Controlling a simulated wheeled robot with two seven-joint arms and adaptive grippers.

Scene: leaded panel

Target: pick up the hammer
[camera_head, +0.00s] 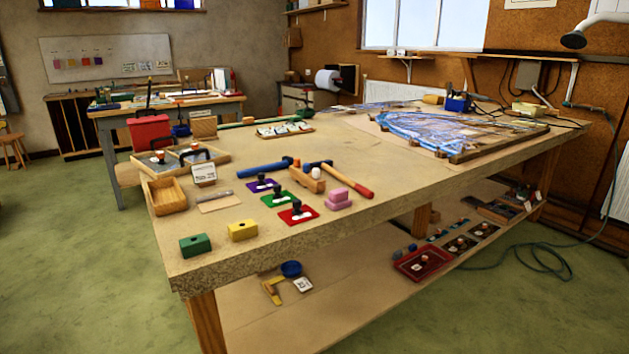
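A hammer (347,180) with a red and wood-coloured handle lies near the right front edge of the large workbench (400,205). Its handle points toward the front edge, and its head end is beside a small wooden block with a white round piece (317,173). A blue tool (264,167) with a thick handle lies just left of it; I cannot tell exactly what it is. Neither of my grippers shows in the head view.
Near the hammer are a pink block (339,197) and red (298,215), green and purple plates with dark knobs. Green and yellow blocks (243,231) and a wooden tray (166,198) stand left. A leaded panel (450,130) covers the back right. Bare benchtop lies behind the hammer.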

